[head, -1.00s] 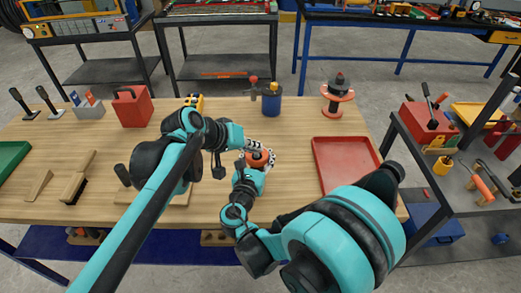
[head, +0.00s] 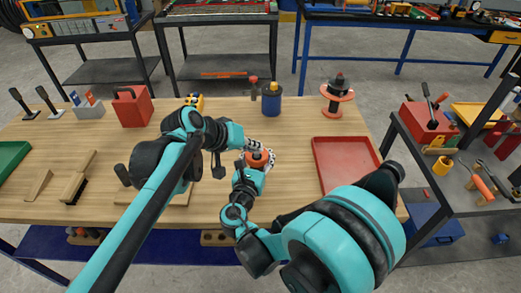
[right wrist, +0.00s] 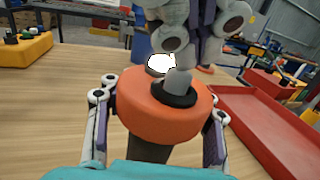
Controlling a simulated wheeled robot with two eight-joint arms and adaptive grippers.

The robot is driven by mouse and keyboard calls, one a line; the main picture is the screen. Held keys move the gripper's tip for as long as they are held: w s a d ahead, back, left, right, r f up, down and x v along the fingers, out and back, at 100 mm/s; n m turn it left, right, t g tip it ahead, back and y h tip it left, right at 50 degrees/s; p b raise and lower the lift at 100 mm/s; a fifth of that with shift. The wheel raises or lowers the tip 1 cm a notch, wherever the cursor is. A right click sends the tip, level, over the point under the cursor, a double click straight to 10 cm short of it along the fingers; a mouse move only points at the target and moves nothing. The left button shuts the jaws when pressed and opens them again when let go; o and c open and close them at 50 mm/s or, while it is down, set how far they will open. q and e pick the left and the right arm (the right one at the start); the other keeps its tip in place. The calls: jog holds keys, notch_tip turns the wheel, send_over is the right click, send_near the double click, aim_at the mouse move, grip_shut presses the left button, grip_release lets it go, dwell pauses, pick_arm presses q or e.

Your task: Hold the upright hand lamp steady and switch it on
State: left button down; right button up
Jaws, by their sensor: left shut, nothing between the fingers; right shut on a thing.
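The hand lamp (head: 257,157) stands upright over the bench, with a round orange head (right wrist: 150,118) and a dark shaft below it. My right gripper (right wrist: 158,125) is shut on the orange head, one finger on each side; in the head view it is partly hidden by my own arm. My left gripper (head: 260,146) is shut and empty. It reaches in above the lamp, and in the right wrist view its grey tip (right wrist: 179,82) is at the black ring on the lamp's top. I cannot tell whether it presses there. A bright white patch shows behind the ring.
A red tray (head: 345,165) lies right of the lamp. A red box (head: 132,107) and a brush (head: 76,185) are at the left. Bench between lamp and tray is clear.

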pick_arm(q)
jog(key=shift+r, duration=0.1)
notch_tip(320, 180, up, 6)
jog(key=shift+f, duration=0.1)
dwell(0.4)
pick_arm(e)
jog(key=o, duration=1.7)
